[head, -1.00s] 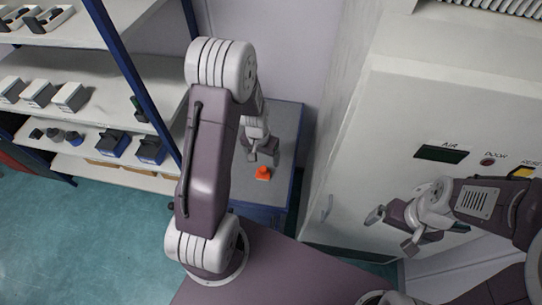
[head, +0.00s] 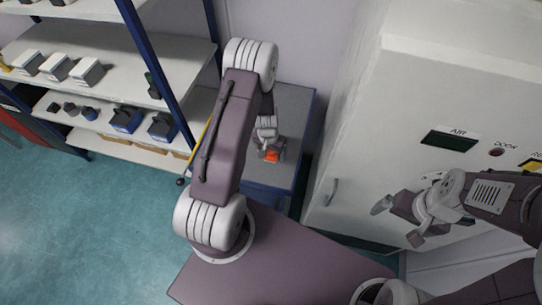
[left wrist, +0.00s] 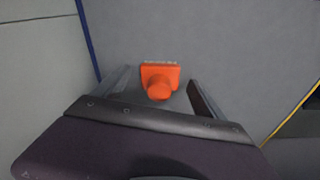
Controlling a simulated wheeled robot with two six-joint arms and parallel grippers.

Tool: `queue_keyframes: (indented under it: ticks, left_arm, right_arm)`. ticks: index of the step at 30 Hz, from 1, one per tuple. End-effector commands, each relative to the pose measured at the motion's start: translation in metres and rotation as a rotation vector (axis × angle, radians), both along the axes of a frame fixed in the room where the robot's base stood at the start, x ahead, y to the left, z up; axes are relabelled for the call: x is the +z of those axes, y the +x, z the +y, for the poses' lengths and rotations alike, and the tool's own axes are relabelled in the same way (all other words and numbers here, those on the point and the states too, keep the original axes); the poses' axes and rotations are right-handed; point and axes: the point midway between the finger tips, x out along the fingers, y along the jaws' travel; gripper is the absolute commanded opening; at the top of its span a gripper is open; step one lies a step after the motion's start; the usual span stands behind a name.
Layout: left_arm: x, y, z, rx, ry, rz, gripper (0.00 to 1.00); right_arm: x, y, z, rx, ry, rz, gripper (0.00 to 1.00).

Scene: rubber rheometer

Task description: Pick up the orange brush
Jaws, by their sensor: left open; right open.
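The orange brush (head: 271,156) lies on the grey top of a small blue-edged table (head: 297,108) in the head view, partly covered by my left gripper (head: 270,149). In the left wrist view the brush (left wrist: 160,80) shows a block-like end with pale bristles and a rounded knob facing the camera. It lies between the two fingers of my left gripper (left wrist: 157,95), which are apart. I cannot tell whether the fingers touch it. My right gripper (head: 398,221) is open and empty in front of the white cabinet.
A shelf unit (head: 110,60) with blue posts, small boxes and dark items stands to the left. A large white cabinet (head: 400,130) with a panel and handle stands close to the table's right. The table top around the brush is clear.

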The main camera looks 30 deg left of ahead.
Motion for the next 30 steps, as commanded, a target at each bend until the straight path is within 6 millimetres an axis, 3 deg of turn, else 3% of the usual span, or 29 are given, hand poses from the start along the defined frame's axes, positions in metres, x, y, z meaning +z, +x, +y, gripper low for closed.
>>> queue_keyframes:
  ticks: [4, 5, 12, 23, 30]
  left_arm:
    - [0.001, 0.0, 0.0, 0.0, 0.0, 0.0, 0.82]
    - [0.001, 0.0, 0.0, 0.0, 0.0, 0.0, 0.76]
    - [0.001, 0.0, 0.0, 0.0, 0.0, 0.0, 0.1]
    - [0.005, 0.0, 0.0, -0.001, 0.0, -0.001, 0.09]
    - [0.04, 0.001, 0.0, 0.0, 0.0, -0.004, 0.09]
  right_arm:
    - [0.001, 0.0, 0.0, 0.0, 0.0, 0.0, 1.0]
    - [0.001, 0.0, 0.0, 0.0, 0.0, 0.0, 1.0]
    - [0.001, 0.0, 0.0, 0.0, 0.0, 0.0, 1.0]
    - [0.003, 0.0, 0.0, 0.0, 0.0, 0.0, 1.0]
    - [0.013, 0.0, 0.0, 0.0, 0.0, 0.0, 1.0]
